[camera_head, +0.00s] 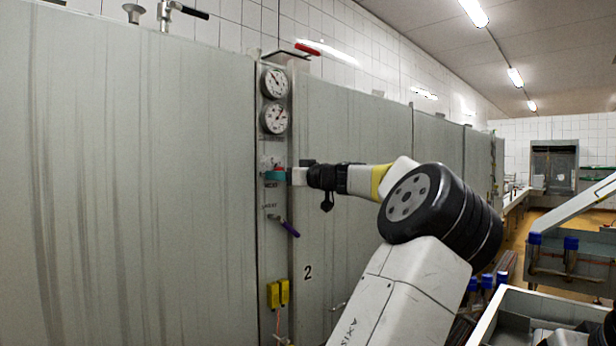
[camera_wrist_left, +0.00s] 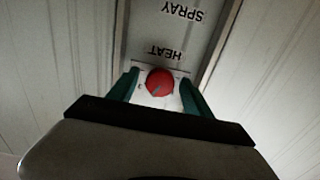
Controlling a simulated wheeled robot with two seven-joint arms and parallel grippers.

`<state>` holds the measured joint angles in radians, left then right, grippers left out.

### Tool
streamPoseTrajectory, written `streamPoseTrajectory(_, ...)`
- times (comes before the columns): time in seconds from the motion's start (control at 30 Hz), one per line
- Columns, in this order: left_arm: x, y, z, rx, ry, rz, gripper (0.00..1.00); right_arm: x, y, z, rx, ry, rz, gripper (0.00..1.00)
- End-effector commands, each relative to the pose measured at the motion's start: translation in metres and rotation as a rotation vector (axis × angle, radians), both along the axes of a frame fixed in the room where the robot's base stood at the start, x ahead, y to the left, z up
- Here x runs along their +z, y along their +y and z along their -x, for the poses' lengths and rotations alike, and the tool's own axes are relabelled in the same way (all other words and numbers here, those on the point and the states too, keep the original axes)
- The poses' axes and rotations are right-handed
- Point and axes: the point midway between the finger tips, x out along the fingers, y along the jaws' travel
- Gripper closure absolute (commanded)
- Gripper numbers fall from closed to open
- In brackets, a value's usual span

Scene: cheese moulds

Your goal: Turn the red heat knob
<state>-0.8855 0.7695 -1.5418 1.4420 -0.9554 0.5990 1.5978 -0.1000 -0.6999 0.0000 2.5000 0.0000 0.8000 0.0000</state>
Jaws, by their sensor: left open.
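The red heat knob (camera_wrist_left: 159,82) is on a white plate under the upside-down word HEAT in the left wrist view. A small dark mark on it points down and to the left. My left gripper (camera_wrist_left: 159,76) is open, with one green finger on each side of the knob. Gaps show between the fingers and the knob. In the head view the left gripper (camera_head: 275,176) is at the narrow control panel (camera_head: 271,240) and covers most of the knob. My right gripper is not seen in either view.
Two round gauges (camera_head: 274,100) sit above the knob, and a purple-handled lever (camera_head: 289,228) and yellow boxes (camera_head: 278,293) below it. Large grey vats (camera_head: 130,180) flank the panel. A red-handled valve (camera_head: 307,49) is above. Metal troughs (camera_head: 540,305) stand at lower right.

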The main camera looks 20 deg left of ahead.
Motion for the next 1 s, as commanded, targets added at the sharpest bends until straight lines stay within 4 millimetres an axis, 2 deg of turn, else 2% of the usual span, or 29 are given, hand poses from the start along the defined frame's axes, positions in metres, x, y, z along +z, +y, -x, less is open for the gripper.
streamPoseTrajectory(0.1,0.0001,-0.0001,0.0001,0.0,0.0,0.0,0.42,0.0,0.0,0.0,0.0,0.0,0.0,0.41)
streamPoseTrajectory(0.4,0.0,-0.0002,0.0002,0.0,0.0,0.0,1.0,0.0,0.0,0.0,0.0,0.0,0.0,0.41)
streamPoseTrajectory(0.7,0.0001,-0.0003,0.0003,0.0,0.1,-0.041,1.0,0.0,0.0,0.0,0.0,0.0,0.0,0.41)
streamPoseTrajectory(0.97,0.0001,-0.0003,0.0003,0.0,0.104,-0.043,1.0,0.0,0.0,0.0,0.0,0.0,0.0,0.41)
streamPoseTrajectory(1.0,0.0001,-0.0003,0.0003,0.0,0.104,-0.043,0.55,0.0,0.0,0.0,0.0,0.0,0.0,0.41)
